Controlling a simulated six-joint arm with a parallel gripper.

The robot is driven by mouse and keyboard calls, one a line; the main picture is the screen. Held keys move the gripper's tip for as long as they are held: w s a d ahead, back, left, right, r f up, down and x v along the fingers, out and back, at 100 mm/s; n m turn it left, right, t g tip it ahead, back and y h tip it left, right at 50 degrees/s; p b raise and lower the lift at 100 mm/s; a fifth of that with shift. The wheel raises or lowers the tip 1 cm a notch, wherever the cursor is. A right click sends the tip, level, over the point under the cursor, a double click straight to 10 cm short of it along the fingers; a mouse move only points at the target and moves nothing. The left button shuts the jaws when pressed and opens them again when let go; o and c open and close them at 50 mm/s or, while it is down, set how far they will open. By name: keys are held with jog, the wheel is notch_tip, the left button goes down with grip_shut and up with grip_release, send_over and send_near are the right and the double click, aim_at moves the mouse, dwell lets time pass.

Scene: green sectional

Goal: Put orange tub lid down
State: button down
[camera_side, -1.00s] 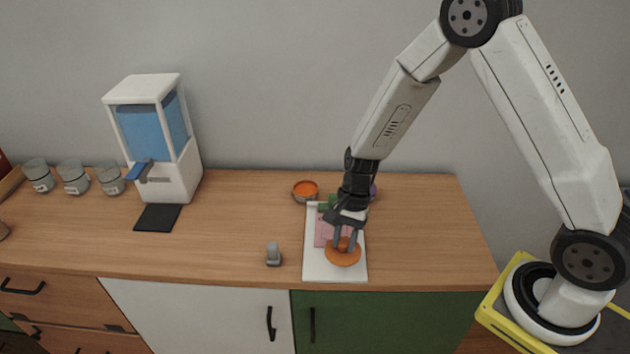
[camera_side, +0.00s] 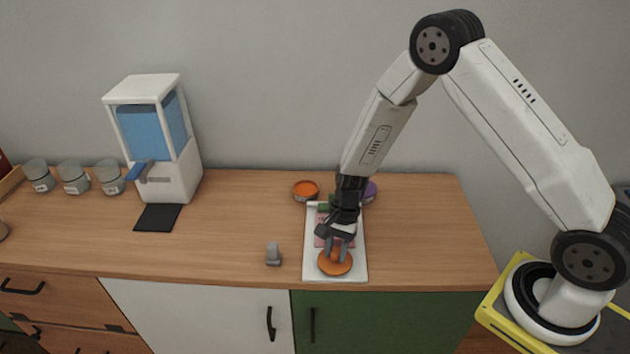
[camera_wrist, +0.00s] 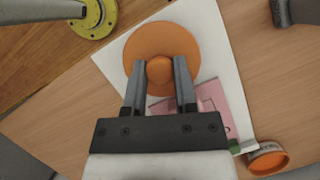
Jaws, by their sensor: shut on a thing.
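The orange tub lid (camera_side: 335,263) is a round disc with a knob in its middle. It is over the front part of the white board (camera_side: 313,272); I cannot tell whether it touches the board. My gripper (camera_side: 338,250) points down and is shut on the lid's knob. In the wrist view, the two fingers (camera_wrist: 159,74) sit on either side of the knob, with the orange lid (camera_wrist: 151,42) spread out around it. An orange-topped tub (camera_side: 305,190) stands behind the board at its left; it also shows in the wrist view (camera_wrist: 268,160).
A pink item (camera_side: 320,230) and a green item (camera_side: 323,206) lie on the board behind the lid. A purple tub (camera_side: 370,190) stands behind at right. A small grey object (camera_side: 273,254) stands left of the board. A blue-filled dispenser (camera_side: 155,140) and jars (camera_side: 74,178) are further left.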

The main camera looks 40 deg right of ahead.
jog(key=shift+f, duration=0.25)
jog(key=shift+c, duration=2)
grip_release()
jog(key=shift+r, duration=0.15)
jog(key=v, duration=1.2)
jog(key=shift+s, duration=0.15)
jog(key=s+d+r+n+t+h, duration=0.1)
jog(key=s+r+n+t+h, duration=0.3)
jog(key=s+n, duration=0.8)
jog(key=shift+d+r+n, duration=0.2)
jog(key=shift+r+n, duration=0.5)
jog(key=shift+r, duration=0.5)
jog(key=shift+w, duration=0.1)
